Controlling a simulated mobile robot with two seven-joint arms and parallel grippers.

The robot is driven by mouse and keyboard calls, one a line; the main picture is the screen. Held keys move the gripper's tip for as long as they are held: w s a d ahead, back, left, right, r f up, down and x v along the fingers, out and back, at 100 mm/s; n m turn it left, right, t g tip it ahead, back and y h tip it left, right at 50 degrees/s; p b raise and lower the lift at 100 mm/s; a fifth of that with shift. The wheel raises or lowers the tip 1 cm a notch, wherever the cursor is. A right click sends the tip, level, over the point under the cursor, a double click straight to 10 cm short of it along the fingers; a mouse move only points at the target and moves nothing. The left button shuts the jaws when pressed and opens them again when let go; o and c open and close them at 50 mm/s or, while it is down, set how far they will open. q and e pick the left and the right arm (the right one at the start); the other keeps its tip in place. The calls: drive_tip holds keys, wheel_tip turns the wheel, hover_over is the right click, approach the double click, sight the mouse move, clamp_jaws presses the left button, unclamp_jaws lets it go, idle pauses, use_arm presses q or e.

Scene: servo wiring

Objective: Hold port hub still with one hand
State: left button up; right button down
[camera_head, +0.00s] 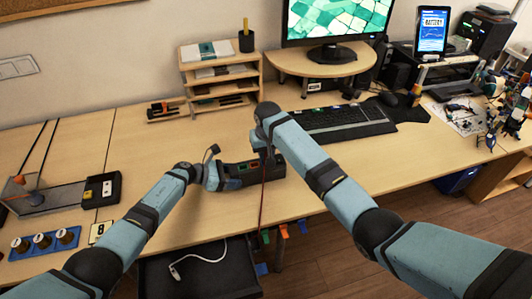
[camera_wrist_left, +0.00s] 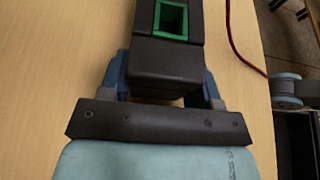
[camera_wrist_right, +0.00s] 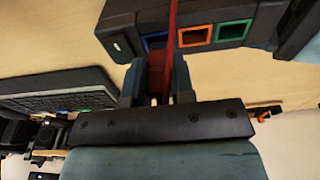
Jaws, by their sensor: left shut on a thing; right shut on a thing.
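The port hub (camera_head: 278,167) is a dark block near the table's front edge. The right wrist view shows its port face with blue, orange and green ports (camera_wrist_right: 234,32); one green port also shows in the left wrist view (camera_wrist_left: 171,18). My left gripper (camera_head: 217,177) is shut on the hub's left end, a finger on each side (camera_wrist_left: 162,82). My right gripper (camera_head: 263,148) is over the hub, shut on a red cable (camera_wrist_right: 172,45) beside the blue port. Whether its tip is inside that port is hidden. The cable hangs down past the table edge.
A keyboard (camera_head: 345,121) lies behind and right of the hub. A wooden shelf (camera_head: 220,80) stands at the back. Coloured tabs (camera_head: 284,231) hang at the front edge, beside an open drawer (camera_head: 205,275) holding a white cable. The table left of the hub is partly clear.

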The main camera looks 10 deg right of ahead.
drive_tip(key=shift+r, duration=0.55)
drive_tip(key=shift+r, duration=1.9)
use_arm(q)
drive_tip(key=o, duration=1.1)
